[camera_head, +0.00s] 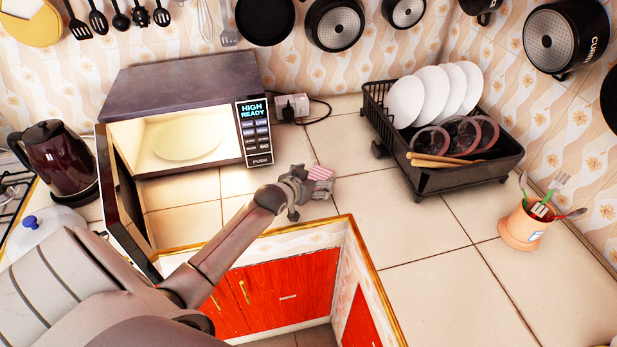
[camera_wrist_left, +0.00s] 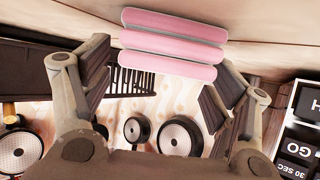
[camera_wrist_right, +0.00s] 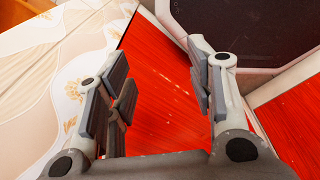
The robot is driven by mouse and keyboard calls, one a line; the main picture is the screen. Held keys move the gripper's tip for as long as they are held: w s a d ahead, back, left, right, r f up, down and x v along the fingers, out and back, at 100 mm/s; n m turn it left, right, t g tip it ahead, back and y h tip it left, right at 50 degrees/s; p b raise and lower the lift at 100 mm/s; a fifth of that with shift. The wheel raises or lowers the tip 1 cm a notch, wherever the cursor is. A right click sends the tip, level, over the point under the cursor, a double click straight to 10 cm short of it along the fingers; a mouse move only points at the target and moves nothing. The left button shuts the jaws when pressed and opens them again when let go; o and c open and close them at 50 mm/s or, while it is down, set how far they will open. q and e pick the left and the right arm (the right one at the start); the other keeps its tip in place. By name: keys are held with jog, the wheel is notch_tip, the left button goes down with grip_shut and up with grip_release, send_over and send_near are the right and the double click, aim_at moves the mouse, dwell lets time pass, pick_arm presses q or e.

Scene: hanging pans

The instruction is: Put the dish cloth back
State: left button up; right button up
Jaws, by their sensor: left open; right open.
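The dish cloth (camera_head: 320,173), pink and pale striped, lies on the tiled counter in front of the microwave's right side. My left gripper (camera_head: 304,185) is right at the cloth and covers part of it in the head view. In the left wrist view the cloth (camera_wrist_left: 172,45) shows as pink rolls just beyond the spread fingers of my left gripper (camera_wrist_left: 160,85). That gripper is open. I cannot tell whether its fingers touch the cloth. My right gripper (camera_wrist_right: 160,92) is open and empty in the right wrist view, with red cabinet fronts behind it.
The microwave (camera_head: 185,85) stands with its door open at the left. A black dish rack (camera_head: 452,178) with plates and bowls stands at the back. A utensil pot (camera_head: 522,230) stands at the right. Pans (camera_head: 335,25) hang on the wall. The counter between rack and front edge is clear.

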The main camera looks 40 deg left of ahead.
pick_arm(q)
jog(key=a+v, duration=0.1)
jog(key=v, duration=1.1)
jog(key=shift+d+b, duration=0.45)
jog(key=shift+s+d+f, duration=0.1)
jog(key=shift+d+f, duration=0.1)
jog(key=s+d+f+m+g, duration=0.1)
jog(key=s+d+f+g, duration=0.15)
jog(key=s+d, duration=0.4)
jog(key=s+d+f+m+g+h, duration=0.1)
jog(key=s+d+f+g, duration=0.2)
jog(key=s, duration=0.6)
jog(key=s+d+f+m+g, duration=0.1)
jog(key=s+d+f+g, duration=0.15)
jog(key=s+d, duration=0.5)
notch_tip(320, 180, down, 26)
jog(key=s+g, duration=0.2)
jog(key=s+a+f, duration=0.2)
jog(key=s+f, duration=0.6)
jog(key=s+a+f+g+b, duration=0.1)
jog(key=s+f, duration=0.7)
jog(key=f, duration=0.1)
jog(key=shift+s+a, duration=0.2)
jog(key=shift+a, duration=0.2)
